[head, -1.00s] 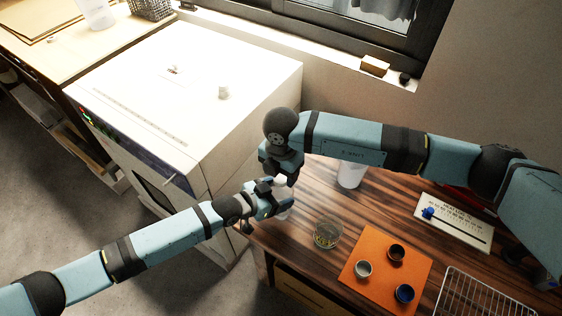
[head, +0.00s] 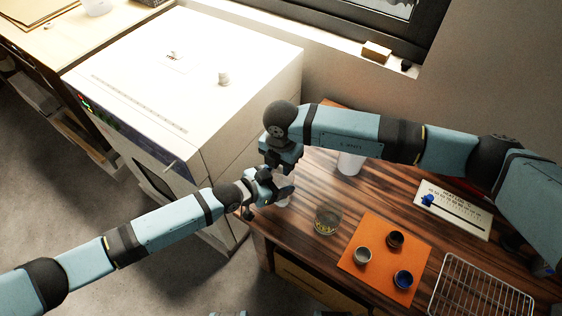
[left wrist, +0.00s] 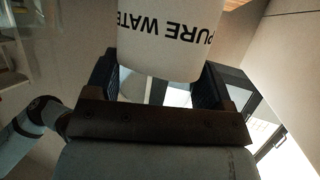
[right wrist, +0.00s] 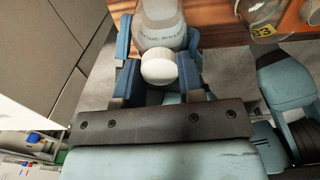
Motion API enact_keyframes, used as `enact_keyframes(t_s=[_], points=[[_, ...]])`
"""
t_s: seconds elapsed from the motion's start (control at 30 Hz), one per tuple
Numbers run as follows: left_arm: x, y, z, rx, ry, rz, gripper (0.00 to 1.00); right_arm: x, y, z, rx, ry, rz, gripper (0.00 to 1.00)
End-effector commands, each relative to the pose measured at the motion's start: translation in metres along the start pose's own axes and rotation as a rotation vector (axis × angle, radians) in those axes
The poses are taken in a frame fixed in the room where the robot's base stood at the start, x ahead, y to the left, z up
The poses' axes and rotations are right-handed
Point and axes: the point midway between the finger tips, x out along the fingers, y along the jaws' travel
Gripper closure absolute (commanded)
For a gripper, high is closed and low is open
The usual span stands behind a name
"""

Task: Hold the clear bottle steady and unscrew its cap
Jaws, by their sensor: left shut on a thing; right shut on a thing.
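The clear bottle (right wrist: 160,22) has a white label, and "PURE WATER" shows on the label (left wrist: 165,35) in the left wrist view. My left gripper (head: 278,190) is shut around the bottle body, with a finger on either side. The white cap (right wrist: 158,67) faces the right wrist camera. My right gripper (right wrist: 157,75) is shut on the cap, its fingers on both sides. In the head view the right gripper (head: 278,168) is above the left one, and the two hands hide most of the bottle. Whether the cap is loose cannot be told.
A glass beaker (head: 327,220) stands close to the hands on the wooden table. An orange mat (head: 375,283) holds three small cups. A white container (head: 350,163) stands behind, partly under my right arm. A wire rack (head: 480,290) is at right, the white oven (head: 190,75) at left.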

Motion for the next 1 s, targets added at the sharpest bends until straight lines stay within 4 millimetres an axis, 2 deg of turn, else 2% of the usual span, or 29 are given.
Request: enact_keyframes(t_s=[0.17,1.0], points=[[-0.0011,-0.0043,0.0008,-0.002,-0.002,-0.006,0.91,0.0003,-0.0018,0.002,-0.279,-0.002,-0.006,0.93],[-0.0016,-0.0058,0.0015,-0.001,-0.003,-0.008,0.91,-0.0003,-0.0016,0.0044,-2.291,0.007,-0.011,0.93]])
